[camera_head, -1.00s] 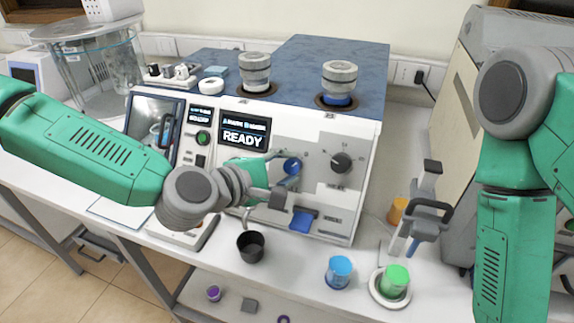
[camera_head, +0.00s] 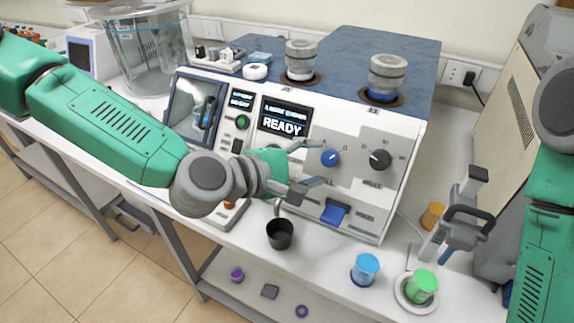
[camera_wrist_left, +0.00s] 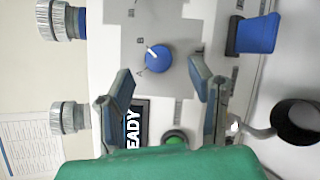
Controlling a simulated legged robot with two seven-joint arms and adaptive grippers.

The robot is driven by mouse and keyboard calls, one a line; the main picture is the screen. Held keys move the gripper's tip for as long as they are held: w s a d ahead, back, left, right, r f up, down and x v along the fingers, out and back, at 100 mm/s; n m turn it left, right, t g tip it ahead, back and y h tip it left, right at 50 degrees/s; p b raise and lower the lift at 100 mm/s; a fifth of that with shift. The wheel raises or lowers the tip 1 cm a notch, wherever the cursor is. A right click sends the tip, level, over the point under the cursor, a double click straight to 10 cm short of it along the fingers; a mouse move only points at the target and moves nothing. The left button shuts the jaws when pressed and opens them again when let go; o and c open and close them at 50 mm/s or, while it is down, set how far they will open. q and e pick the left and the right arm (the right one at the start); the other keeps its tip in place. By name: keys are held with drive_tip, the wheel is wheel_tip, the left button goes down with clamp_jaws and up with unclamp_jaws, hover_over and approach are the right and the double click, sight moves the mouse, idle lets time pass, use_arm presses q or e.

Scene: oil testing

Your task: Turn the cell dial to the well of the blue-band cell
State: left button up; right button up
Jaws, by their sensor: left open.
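The machine's blue dial (camera_head: 330,157) is on the front panel, left of a black dial (camera_head: 380,159). The blue-band cell (camera_head: 388,74) stands in the right well on top. A cell without a visible blue band (camera_head: 301,58) stands in the left well. My left gripper (camera_head: 316,164) is open and empty, its fingers spread in front of and slightly left of the blue dial.
The screen (camera_head: 284,119) reads READY. A blue lever (camera_head: 335,212) sticks out below the dials.

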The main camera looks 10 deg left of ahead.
use_arm(q)
drive_tip(key=v, duration=0.8)
drive_tip(key=shift+a, duration=0.3)
drive_tip(key=shift+s+d, duration=0.1)
